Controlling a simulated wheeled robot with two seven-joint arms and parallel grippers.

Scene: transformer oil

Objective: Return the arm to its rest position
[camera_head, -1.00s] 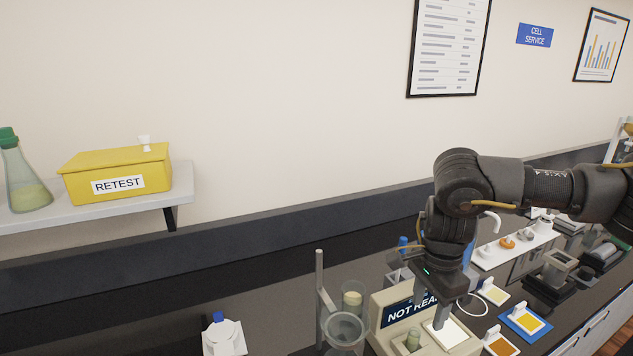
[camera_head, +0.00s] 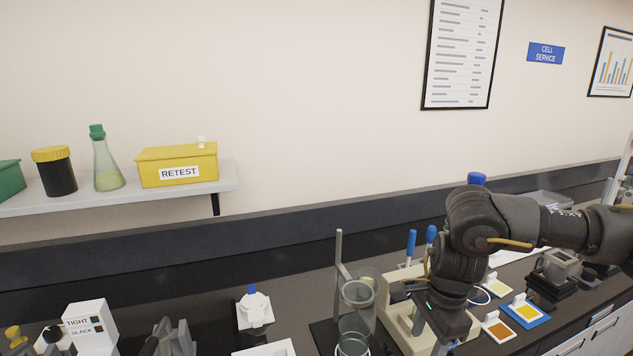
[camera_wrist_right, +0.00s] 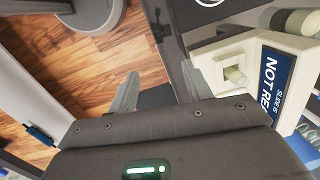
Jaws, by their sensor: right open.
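My right arm comes in from the right in the head view, bent downward over the bench front. My right gripper (camera_head: 440,346) is low in that view, in front of the beige box (camera_head: 397,318), and hides part of it. In the right wrist view my right gripper (camera_wrist_right: 158,90) shows two fingers spread apart with nothing between them, above the bench's dark edge and the wood floor. The box with its blue "NOT REA..." label (camera_wrist_right: 272,85) is to the right of the fingers there. My left gripper is not in view.
A shelf (camera_head: 225,186) holds a yellow RETEST box (camera_head: 178,165) and a flask (camera_head: 107,165).

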